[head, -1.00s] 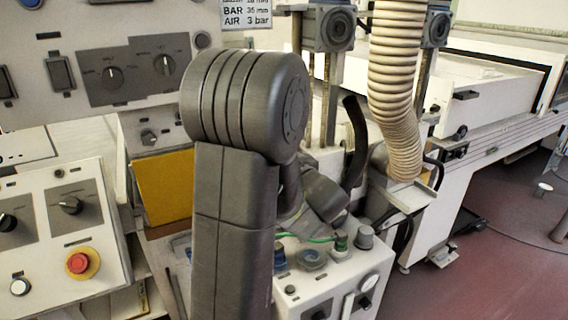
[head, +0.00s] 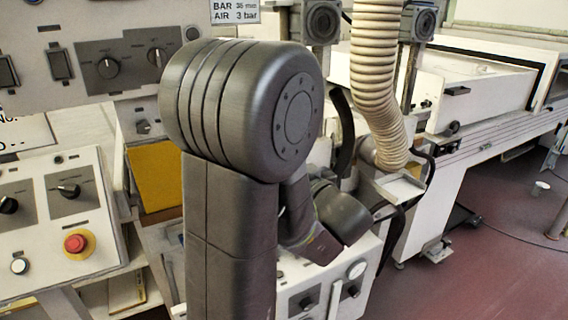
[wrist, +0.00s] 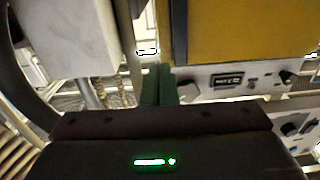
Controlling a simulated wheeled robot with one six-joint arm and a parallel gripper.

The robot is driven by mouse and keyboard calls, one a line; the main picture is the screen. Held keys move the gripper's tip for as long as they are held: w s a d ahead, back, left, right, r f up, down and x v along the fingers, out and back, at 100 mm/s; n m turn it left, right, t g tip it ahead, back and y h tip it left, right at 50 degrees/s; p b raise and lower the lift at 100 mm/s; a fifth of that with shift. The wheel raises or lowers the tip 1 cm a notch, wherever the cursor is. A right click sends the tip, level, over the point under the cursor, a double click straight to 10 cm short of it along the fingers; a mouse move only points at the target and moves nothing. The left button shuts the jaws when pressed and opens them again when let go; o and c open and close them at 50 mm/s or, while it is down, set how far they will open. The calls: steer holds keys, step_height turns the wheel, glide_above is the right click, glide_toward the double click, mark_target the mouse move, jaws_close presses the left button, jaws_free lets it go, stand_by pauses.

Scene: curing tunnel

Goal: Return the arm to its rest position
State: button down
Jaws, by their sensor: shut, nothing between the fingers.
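My arm stands large in the middle of the head view, its thick grey joint in front of the machine panels. My gripper's fingers are hidden behind the arm there. In the wrist view my gripper (wrist: 158,84) shows as two dark green fingers close together, with nothing between them. The dark gripper body with a green light fills the bottom of that view. Beyond the fingers are a yellow panel and a light control panel (wrist: 235,82); the fingers look apart from both.
A control box with a red stop button (head: 75,243) stands at the left. A yellow panel (head: 157,174) is behind my arm. A ribbed hose (head: 378,85) hangs right of it, beside the white tunnel machine (head: 470,95). Red floor (head: 480,270) is open at the lower right.

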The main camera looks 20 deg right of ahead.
steer(key=shift+s, duration=0.65)
